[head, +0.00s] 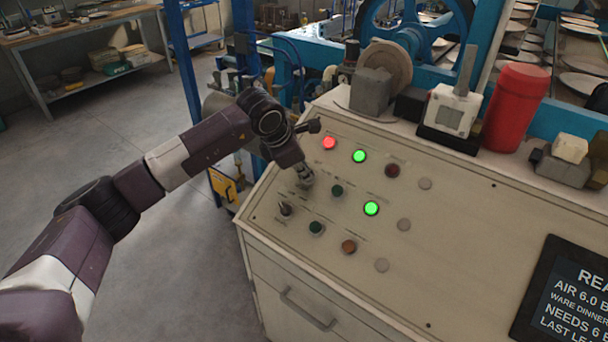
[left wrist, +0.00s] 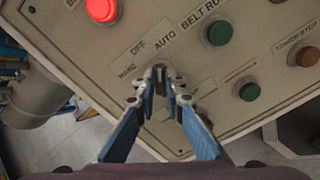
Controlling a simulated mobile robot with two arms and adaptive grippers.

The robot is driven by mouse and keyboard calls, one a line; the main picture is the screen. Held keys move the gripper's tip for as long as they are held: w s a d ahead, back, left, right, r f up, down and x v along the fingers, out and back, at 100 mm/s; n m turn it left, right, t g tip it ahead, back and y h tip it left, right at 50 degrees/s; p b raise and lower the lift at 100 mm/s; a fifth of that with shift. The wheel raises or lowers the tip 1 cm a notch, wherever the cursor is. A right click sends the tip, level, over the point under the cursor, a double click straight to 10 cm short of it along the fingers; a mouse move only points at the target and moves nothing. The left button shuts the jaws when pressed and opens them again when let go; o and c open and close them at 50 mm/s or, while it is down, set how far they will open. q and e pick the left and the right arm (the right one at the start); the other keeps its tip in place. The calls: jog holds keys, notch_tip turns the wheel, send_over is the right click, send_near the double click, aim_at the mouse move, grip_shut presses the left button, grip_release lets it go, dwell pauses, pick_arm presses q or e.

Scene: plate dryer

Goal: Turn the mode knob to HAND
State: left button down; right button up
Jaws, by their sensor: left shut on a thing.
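The mode knob (left wrist: 160,71) is mostly hidden between my left fingertips. In the left wrist view, OFF and AUTO labels (left wrist: 163,43) sit just beyond it, with a smaller label to the left that is hard to read. My left gripper (left wrist: 163,80) is shut on the knob. In the head view my left gripper (head: 306,178) reaches down to the sloped control panel (head: 335,290) near its left side, and the knob is hidden there. Which way the knob points is hard to tell. My right gripper is in neither view.
A lit red button (head: 329,143) and lit green buttons (head: 359,156) lie close to the gripper. A second knob (head: 285,209) and a dark green button (head: 337,191) are also near. A red cylinder (head: 517,107) stands behind the panel. A dark display (head: 570,295) is at right.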

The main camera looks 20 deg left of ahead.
pick_arm(q)
jog(key=n+b, duration=0.3)
jog(key=n, duration=0.1)
jog(key=shift+f+b, duration=0.1)
jog(key=shift+b, duration=0.3)
jog(key=n+b, duration=0.3)
jog(key=n, duration=0.2)
jog(key=n+b, duration=0.2)
jog(key=n, duration=0.2)
jog(key=shift+a, duration=0.1)
jog(key=shift+r+n+b, duration=0.2)
jog(key=shift+n+b, duration=0.3)
jog(key=shift+n, duration=0.9)
jog(key=shift+w, duration=0.1)
jog(key=c, duration=2)
grip_release()
jog(key=shift+a, duration=0.1)
jog(key=v, duration=1.2)
